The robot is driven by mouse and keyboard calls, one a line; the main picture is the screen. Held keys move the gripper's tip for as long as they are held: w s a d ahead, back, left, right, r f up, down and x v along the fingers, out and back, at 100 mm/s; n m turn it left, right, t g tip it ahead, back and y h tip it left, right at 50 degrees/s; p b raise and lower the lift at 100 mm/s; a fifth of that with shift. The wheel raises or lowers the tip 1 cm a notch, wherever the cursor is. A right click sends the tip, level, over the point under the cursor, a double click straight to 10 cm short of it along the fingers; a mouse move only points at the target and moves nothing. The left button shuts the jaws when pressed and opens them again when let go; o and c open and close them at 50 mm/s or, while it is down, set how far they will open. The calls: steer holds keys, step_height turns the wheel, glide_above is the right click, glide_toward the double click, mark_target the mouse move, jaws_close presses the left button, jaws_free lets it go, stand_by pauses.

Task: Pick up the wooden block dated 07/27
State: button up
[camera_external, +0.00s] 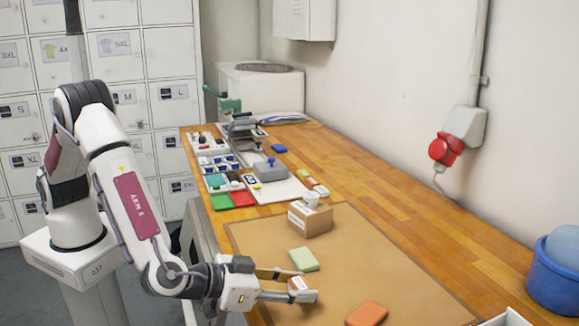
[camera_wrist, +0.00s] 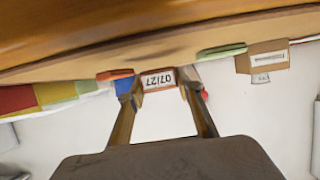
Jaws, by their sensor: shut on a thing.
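The wooden block (camera_external: 299,284) is small, with a white face and reddish-brown edges. In the wrist view, its label (camera_wrist: 158,78) reads 07/27 upside down. My gripper (camera_external: 303,287) is stretched out sideways low over the brown mat at the front of the bench. It is shut on the block, with one finger on each side; the fingers also show in the wrist view (camera_wrist: 160,84). The fingers hide the block's sides. I cannot tell whether its underside touches the mat.
A pale green pad (camera_external: 303,259) lies just behind the block, and an orange pad (camera_external: 366,314) lies to its front right. A cardboard box (camera_external: 312,220) with a white item on top stands farther back. A blue bucket (camera_external: 556,278) is at the right. The mat's right side (camera_external: 385,262) is clear.

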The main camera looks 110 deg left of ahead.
mark_target(297, 284)
steer(key=shift+r, duration=3.95)
